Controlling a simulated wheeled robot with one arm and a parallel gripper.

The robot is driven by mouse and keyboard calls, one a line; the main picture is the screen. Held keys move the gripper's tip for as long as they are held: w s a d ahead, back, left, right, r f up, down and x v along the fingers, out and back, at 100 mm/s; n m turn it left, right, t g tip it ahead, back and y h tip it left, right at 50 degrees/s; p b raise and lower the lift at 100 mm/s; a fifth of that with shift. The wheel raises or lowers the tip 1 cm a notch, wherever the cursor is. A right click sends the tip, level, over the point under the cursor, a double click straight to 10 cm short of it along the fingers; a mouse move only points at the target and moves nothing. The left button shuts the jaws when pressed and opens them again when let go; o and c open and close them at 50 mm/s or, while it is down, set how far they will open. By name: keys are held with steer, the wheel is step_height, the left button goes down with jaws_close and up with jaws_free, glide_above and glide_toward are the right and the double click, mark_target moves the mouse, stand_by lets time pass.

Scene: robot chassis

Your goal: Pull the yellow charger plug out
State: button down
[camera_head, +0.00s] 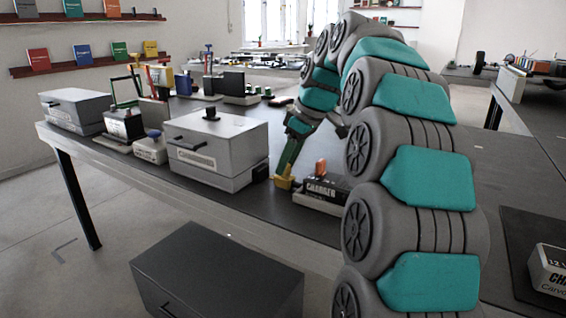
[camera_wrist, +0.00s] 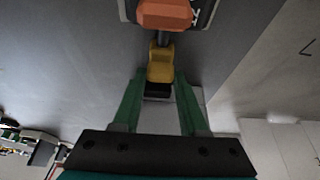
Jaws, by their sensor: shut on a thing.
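The yellow charger plug (camera_wrist: 161,64) sits between the green fingertips of my gripper (camera_wrist: 160,78) in the wrist view, and the fingers are shut on it. In the head view the plug (camera_head: 283,182) is low by the tabletop, just left of the black box marked CHARGER (camera_head: 322,188). A short grey stem shows between the plug and the charger's orange part (camera_wrist: 165,14). I cannot tell whether the plug is still seated.
A grey drawer box (camera_head: 215,148) stands left of the plug on the dark table (camera_head: 240,202). Several small devices and another grey box (camera_head: 75,108) stand farther left. A labelled box (camera_head: 548,268) lies at the lower right. Bare tabletop lies in front of the plug.

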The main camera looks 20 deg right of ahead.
steer(key=shift+c, duration=2.2)
jaws_free()
steer(key=shift+s+d, duration=0.1)
steer(key=shift+s, duration=0.05)
steer(key=v, duration=0.7)
steer(key=shift+r, duration=0.4)
steer(key=shift+s+d, duration=0.1)
